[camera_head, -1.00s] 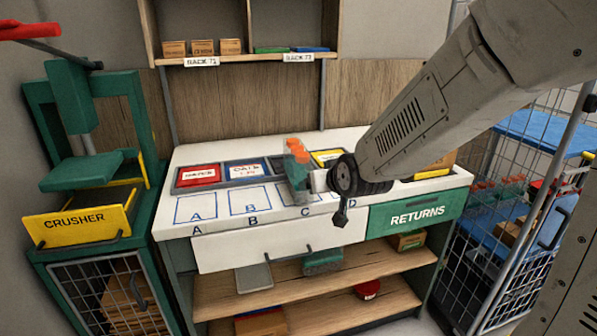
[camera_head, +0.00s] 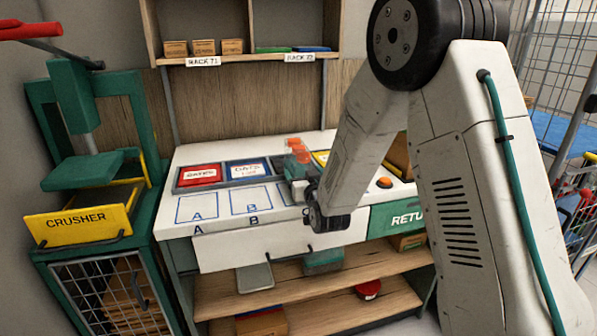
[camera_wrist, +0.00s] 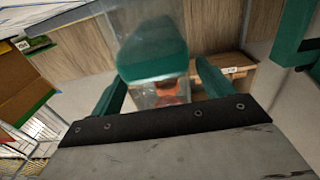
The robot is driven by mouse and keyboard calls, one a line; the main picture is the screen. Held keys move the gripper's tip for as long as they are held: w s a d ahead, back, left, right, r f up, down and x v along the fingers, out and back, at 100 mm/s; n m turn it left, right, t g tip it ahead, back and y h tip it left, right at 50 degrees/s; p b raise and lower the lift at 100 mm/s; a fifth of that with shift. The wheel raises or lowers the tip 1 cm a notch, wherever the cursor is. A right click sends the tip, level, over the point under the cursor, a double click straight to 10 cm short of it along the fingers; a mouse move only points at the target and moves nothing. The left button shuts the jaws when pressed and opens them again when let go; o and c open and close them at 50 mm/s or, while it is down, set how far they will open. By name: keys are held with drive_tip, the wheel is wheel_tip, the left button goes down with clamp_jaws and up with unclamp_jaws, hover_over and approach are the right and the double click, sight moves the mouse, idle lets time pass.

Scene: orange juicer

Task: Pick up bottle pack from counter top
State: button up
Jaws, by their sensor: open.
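The bottle pack (camera_head: 297,151) stands on the white counter top (camera_head: 340,147), its orange caps showing above my gripper in the head view. Its lower body is partly hidden by my gripper (camera_head: 302,191). In the wrist view the pack (camera_wrist: 152,50) shows as a clear body with a green band and reddish caps, close in front of the palm. The two green fingers of my gripper (camera_wrist: 160,75) are spread, one to each side of it in the picture. I cannot tell whether they touch it.
A red tray (camera_head: 199,174) and a blue tray (camera_head: 247,170) lie on the counter, left of the pack. The green returns panel (camera_head: 400,217) is at right. The yellow-fronted crusher (camera_head: 80,222) stands at left. A wall shelf (camera_head: 245,57) is above. Marked squares A and B are clear.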

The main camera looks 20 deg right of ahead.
drive_tip(key=shift+w, duration=1.5)
drive_tip(key=c, duration=1.1)
drive_tip(key=shift+r, duration=0.1)
